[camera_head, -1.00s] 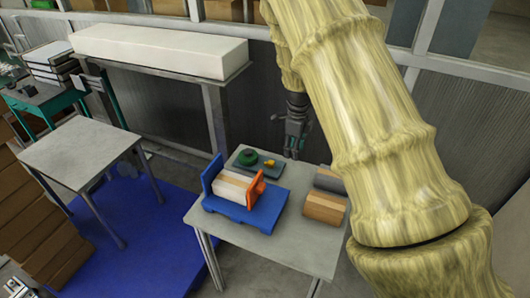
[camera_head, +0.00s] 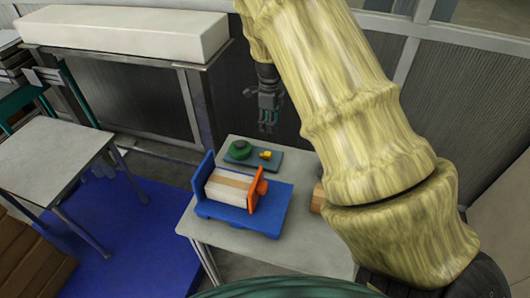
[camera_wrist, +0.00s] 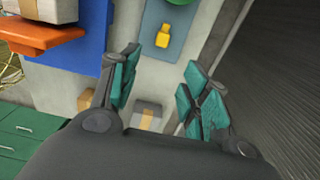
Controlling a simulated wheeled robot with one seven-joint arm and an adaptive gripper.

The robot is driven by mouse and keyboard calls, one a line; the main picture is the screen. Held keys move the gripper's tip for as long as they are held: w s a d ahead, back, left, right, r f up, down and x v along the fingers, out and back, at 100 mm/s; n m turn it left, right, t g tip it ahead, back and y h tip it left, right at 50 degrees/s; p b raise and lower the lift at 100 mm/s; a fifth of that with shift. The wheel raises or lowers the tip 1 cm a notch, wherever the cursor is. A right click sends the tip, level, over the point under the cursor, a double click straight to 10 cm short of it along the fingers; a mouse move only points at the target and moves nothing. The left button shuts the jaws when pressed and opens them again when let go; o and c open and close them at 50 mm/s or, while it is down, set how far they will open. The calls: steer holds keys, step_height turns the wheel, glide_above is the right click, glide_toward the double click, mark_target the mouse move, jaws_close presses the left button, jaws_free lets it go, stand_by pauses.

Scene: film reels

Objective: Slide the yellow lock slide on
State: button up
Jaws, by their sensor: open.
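The yellow lock slide (camera_head: 265,155) lies on a small grey-teal tray (camera_head: 268,166) at the back of the table. It also shows in the wrist view (camera_wrist: 163,36), at top centre, ahead of my fingers. My gripper (camera_head: 268,127) is open and empty, above and behind the tray. In the wrist view its teal-padded fingers (camera_wrist: 160,75) stand wide apart. A blue stand (camera_head: 270,212) holds a pale reel-like block with a tan band (camera_head: 228,190). An orange end plate with a knob (camera_head: 256,190) stands at the block's right end.
A green round part (camera_head: 240,149) shares the tray. A tan block (camera_head: 318,197) is partly hidden by my arm. The grey table (camera_head: 300,250) is bare at front right. A wall and shelf (camera_head: 120,47) stand behind.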

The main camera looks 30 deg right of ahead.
steer(key=b, duration=0.3)
glide_above(268, 153)
step_height(268, 153, down, 4)
steer(key=shift+a+f+p, duration=0.1)
steer(key=shift+f+p, duration=0.85)
steer(key=shift+f, duration=5.2)
